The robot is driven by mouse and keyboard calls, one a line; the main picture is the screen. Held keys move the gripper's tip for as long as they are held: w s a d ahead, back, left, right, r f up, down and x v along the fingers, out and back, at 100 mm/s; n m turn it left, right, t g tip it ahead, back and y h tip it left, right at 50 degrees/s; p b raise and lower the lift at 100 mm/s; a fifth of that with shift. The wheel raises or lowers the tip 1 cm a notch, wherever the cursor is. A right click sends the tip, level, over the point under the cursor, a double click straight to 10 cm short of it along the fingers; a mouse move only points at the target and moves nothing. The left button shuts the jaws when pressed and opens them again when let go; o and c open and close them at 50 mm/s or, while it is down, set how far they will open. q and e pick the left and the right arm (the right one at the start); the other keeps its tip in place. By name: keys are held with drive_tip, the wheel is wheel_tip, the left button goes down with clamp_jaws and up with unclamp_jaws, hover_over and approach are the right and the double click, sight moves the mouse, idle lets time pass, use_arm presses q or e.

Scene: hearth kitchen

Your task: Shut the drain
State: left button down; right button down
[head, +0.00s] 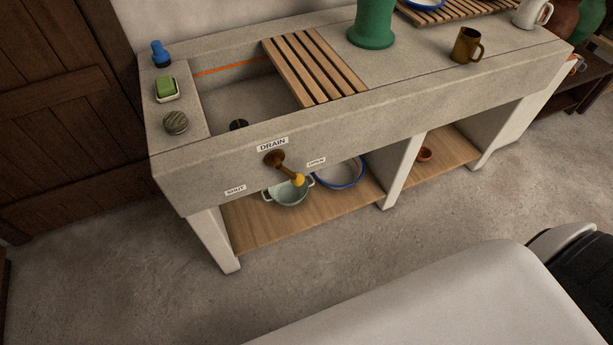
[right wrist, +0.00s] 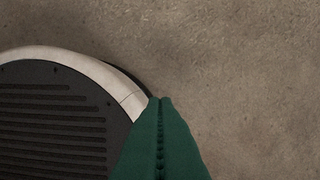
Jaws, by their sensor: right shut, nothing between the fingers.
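The drain lever (head: 287,170) is on the front face of the stone sink (head: 200,165), under a DRAIN label (head: 272,144). It is a brown arm with a yellow knob (head: 298,179), slanting down and right from its pivot. The knob lies on the side of the OPEN label (head: 316,162), away from the SHUT label (head: 235,190) at lower left. A dark drain hole (head: 238,125) shows in the basin floor. My right gripper (right wrist: 161,99) shows green fingers pressed together, empty, over bare floor and far from the lever. My left gripper is out of view.
A slatted wooden rack (head: 315,65) partly covers the basin. A pot (head: 287,192) and a blue-rimmed basin (head: 340,174) stand on the shelf (head: 262,225) below the lever. A green vessel (head: 372,25) and a brown mug (head: 466,46) stand on the counter. Floor before the sink is clear.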

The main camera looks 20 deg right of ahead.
sight(288, 171)
drive_tip(key=w+d+r+m+t+y+b, duration=0.15)
drive_tip(key=w+r, duration=0.25)
drive_tip(key=w, duration=0.4)
drive_tip(key=w+d+r+m+t, duration=0.15)
drive_tip(key=w+r, duration=0.25)
drive_tip(key=w, duration=0.4)
drive_tip(key=w+d+r+t+y+b, duration=0.1)
drive_tip(key=w+r+t, duration=0.2)
drive_tip(key=w+r, duration=0.4)
drive_tip(key=w+d+r+m+t+y+b, duration=0.1)
drive_tip(key=w+r, duration=0.6)
drive_tip(key=r, duration=1.6)
drive_tip(key=t+y, duration=0.1)
drive_tip(key=t, duration=0.1)
drive_tip(key=shift+w+d+m+t, duration=0.15)
drive_tip(key=shift+d+m+t, duration=0.1)
drive_tip(key=shift+m+t, duration=0.05)
drive_tip(key=shift+f+y, duration=0.1)
drive_tip(key=shift+y, duration=0.15)
drive_tip(key=s+a+f+x, duration=0.1)
drive_tip(key=x, duration=1.2)
drive_tip(key=shift+s+a+f+b, duration=0.3)
drive_tip(key=shift+f, duration=0.15)
